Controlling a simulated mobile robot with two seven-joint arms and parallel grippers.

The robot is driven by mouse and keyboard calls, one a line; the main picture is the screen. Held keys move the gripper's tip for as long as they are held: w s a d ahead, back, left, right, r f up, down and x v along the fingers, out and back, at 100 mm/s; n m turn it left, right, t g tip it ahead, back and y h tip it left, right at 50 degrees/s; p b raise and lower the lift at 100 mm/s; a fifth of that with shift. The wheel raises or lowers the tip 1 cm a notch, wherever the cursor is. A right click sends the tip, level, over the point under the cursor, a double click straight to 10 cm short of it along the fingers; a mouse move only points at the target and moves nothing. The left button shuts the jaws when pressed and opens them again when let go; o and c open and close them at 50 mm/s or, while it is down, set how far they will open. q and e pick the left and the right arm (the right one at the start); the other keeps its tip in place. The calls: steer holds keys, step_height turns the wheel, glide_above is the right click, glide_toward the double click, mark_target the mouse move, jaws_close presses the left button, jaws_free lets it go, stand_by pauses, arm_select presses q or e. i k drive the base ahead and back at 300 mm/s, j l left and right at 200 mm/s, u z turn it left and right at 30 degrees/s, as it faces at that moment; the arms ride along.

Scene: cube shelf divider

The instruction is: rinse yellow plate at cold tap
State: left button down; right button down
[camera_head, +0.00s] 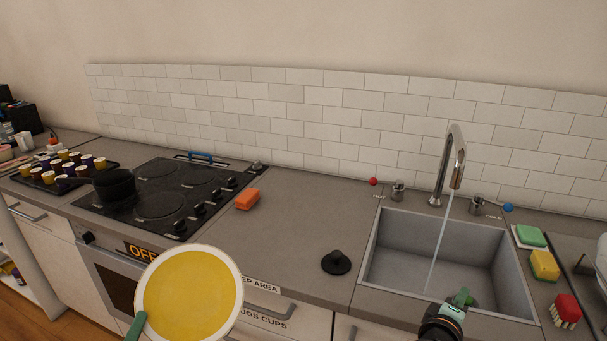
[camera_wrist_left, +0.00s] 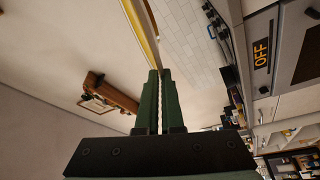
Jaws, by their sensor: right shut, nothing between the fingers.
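The yellow plate (camera_head: 190,295) with a white rim is held up in front of the counter, its yellow face toward the head camera. My left gripper (camera_head: 138,325) is shut on its rim at the lower left. In the left wrist view, the green fingers (camera_wrist_left: 158,100) pinch the plate's edge (camera_wrist_left: 140,32). Water (camera_head: 439,240) runs from the curved faucet (camera_head: 455,160) into the grey sink (camera_head: 370,270). The blue-knobbed cold tap (camera_head: 480,205) is right of the faucet, the red-knobbed tap (camera_head: 396,192) left. My right gripper (camera_head: 463,297) is shut and empty over the sink's front edge.
A black stopper (camera_head: 336,262) and an orange sponge (camera_head: 247,199) lie on the counter between stove (camera_head: 160,200) and sink. Green (camera_head: 531,236) and yellow (camera_head: 544,265) sponges and a red brush (camera_head: 566,309) sit right of the sink.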

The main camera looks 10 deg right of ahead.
mark_target(507, 207)
steer(key=i+l, duration=0.35)
steer(key=l, duration=0.3)
steer(key=i+l, duration=0.35)
steer(key=l, duration=0.3)
